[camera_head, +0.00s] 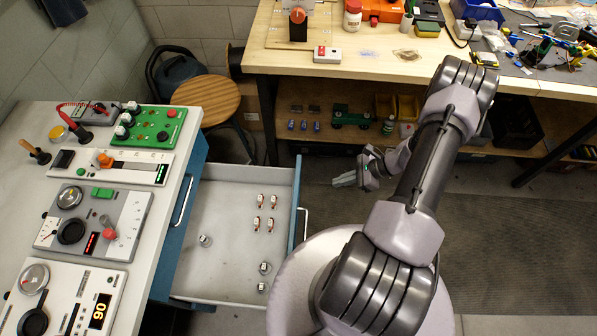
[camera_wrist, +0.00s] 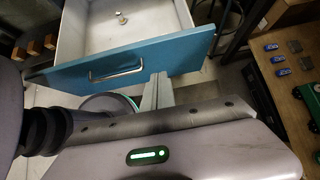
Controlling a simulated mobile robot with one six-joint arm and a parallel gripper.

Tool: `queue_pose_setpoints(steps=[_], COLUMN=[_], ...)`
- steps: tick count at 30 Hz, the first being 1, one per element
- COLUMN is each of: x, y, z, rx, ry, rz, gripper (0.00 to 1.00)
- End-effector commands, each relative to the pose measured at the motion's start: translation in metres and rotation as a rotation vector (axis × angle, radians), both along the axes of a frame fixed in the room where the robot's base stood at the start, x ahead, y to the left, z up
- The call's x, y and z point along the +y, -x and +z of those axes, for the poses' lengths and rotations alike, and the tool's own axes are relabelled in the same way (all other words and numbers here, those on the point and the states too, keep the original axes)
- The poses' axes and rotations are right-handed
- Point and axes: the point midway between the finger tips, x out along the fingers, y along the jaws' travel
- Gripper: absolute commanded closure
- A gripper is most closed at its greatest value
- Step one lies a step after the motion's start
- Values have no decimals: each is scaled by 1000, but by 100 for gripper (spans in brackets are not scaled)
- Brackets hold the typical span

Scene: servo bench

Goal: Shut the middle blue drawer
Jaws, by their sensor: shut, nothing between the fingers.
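A blue-fronted drawer (camera_head: 230,239) is pulled well out of the cabinet at left. Its front (camera_head: 297,212) carries a silver bar handle (camera_head: 305,226). I cannot see the drawers below, so its place in the stack is unclear. Inside lie several small red-and-white parts (camera_head: 260,201) and several small metal pieces (camera_head: 205,240). My gripper (camera_head: 337,183) is shut and empty, to the right of the drawer front near its far end, apparently apart from it. In the wrist view the fingers (camera_wrist: 160,78) point at the blue front (camera_wrist: 190,50), right of the handle (camera_wrist: 118,72).
Above the open drawer, a shut blue drawer with a handle (camera_head: 182,200) sits under the instrument-covered bench top (camera_head: 150,135). A round wooden stool (camera_head: 208,98) stands beyond the drawer. A wooden workbench (camera_head: 400,68) with a lower shelf spans the back. Floor at right is clear.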

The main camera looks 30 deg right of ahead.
Motion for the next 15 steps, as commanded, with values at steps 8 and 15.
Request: queue_pose_setpoints(steps=[8,15], x=[34,65], y=[-21,-43], z=[-42,-71], rx=[2,1], ry=[-2,0], rz=[7,9], gripper=[100,100])
